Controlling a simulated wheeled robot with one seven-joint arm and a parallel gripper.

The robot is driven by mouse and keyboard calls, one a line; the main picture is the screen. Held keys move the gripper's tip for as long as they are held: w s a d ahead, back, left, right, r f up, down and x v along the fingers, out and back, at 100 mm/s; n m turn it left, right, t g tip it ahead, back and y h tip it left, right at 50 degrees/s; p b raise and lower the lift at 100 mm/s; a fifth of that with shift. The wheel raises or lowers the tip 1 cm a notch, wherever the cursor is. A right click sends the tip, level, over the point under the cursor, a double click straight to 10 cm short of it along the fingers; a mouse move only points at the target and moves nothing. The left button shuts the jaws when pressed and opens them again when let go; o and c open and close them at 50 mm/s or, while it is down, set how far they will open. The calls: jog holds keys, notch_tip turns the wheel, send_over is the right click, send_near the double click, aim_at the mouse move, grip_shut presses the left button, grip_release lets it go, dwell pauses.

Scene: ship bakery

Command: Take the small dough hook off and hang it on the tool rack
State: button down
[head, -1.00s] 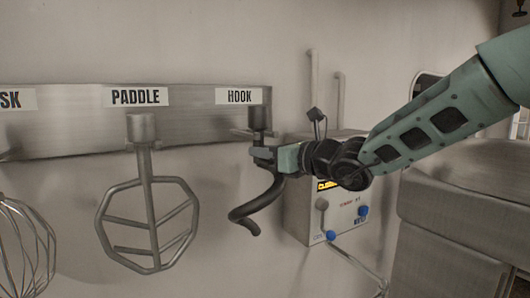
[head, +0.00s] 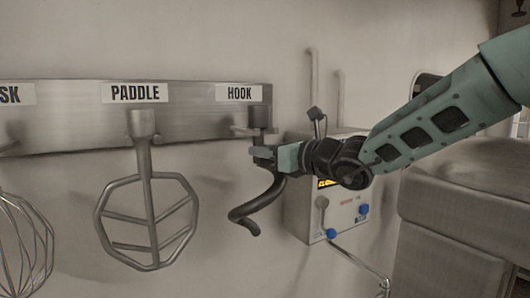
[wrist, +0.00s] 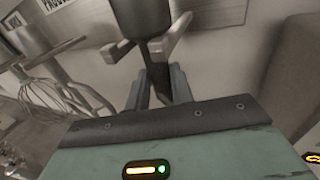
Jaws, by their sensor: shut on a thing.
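The small dough hook (head: 262,207) is a dark spiral tool below the HOOK label on the steel tool rack (head: 70,118). Its collar (head: 259,117) is at the rack's front, beside a peg or bracket under the label. My gripper (head: 262,155) is shut on the hook's shank just below the collar. In the wrist view the dark collar of the dough hook (wrist: 140,17) stands above my gripper's fingers (wrist: 158,85), between the light prongs of a bracket. Whether the collar rests on the bracket I cannot tell.
A paddle (head: 145,200) hangs left of the hook, and a wire whisk (head: 20,245) hangs at the far left. A control box (head: 335,215) with blue knobs is on the wall behind my wrist. A large steel machine (head: 455,215) stands at the right.

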dwell(0.4)
jog(key=c, duration=1.1)
grip_release()
jog(key=shift+c, duration=0.2)
jog(key=shift+f, duration=0.15)
jog(key=b+v, duration=0.6)
jog(key=v, duration=1.1)
jog(key=s+a+f+n+g+h, duration=0.25)
jog(key=s+f+n+g, duration=0.25)
jog(key=s+f+n, duration=0.25)
jog(key=s+a+f+n+g+h, duration=0.25)
jog(key=s+f+n+g, duration=0.25)
jog(key=s+f+n, duration=0.3)
jog(key=s+d+f+n+h, duration=0.3)
jog(key=s+f+n, duration=0.1)
jog(key=n, duration=0.1)
jog(key=s+d+f+n+h, duration=0.3)
jog(key=s+f+n, duration=0.1)
jog(key=f+n, duration=0.1)
jog(key=s+d+f+n+h, duration=0.2)
jog(key=s+d+f+n, duration=0.1)
jog(key=n, duration=0.4)
jog(key=shift+s+f+n+h, duration=0.25)
jog(key=shift+s+f+h, duration=0.15)
jog(key=shift+s+f, duration=0.35)
